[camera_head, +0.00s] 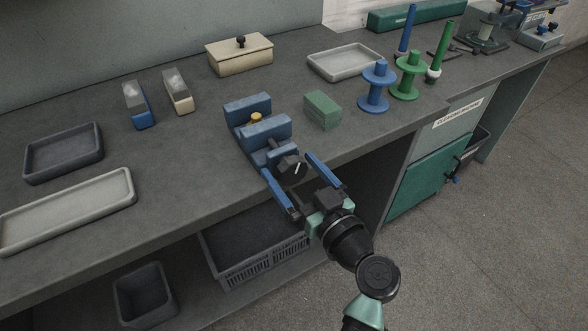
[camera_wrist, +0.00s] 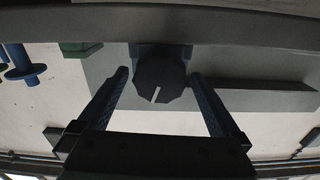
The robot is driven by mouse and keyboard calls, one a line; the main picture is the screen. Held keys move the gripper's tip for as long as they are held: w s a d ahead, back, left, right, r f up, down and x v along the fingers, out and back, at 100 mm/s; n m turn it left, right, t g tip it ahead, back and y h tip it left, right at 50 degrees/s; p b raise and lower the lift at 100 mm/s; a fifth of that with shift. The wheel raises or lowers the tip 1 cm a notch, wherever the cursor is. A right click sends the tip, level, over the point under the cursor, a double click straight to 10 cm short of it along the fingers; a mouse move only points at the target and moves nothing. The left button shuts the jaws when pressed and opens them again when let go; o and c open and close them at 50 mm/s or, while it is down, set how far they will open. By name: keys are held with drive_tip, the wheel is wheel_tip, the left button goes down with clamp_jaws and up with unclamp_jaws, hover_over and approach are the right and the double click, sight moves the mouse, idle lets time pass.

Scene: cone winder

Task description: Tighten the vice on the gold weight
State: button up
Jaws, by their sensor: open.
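The blue vice (camera_head: 262,131) stands near the front edge of the bench. The small gold weight (camera_head: 256,118) sits between its jaws; whether both jaws touch it I cannot tell. The vice's dark knob (camera_head: 291,167) faces the front and has a white mark. It also shows in the wrist view (camera_wrist: 160,82), with the mark pointing down and slightly left. My gripper (camera_head: 295,177) is open, with its two blue fingers spread on either side of the knob. In the wrist view, my gripper (camera_wrist: 160,74) shows gaps between both fingers and the knob. The weight is hidden in that view.
A green block (camera_head: 323,110) stands just right of the vice, and blue (camera_head: 376,90) and green (camera_head: 408,80) spools stand further right. Grey trays (camera_head: 68,209) lie at the left. A crate (camera_head: 255,246) is below the bench front.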

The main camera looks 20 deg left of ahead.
drive_tip(key=c, duration=1.3)
drive_tip(key=shift+m, duration=0.4)
drive_tip(key=m, duration=0.2)
drive_tip(key=shift+d+m, duration=0.1)
drive_tip(key=shift+m, duration=0.2)
drive_tip(key=shift+w+m, duration=0.1)
drive_tip(key=shift+m, duration=2.1)
drive_tip(key=shift+f, duration=0.1)
drive_tip(key=o, duration=1.3)
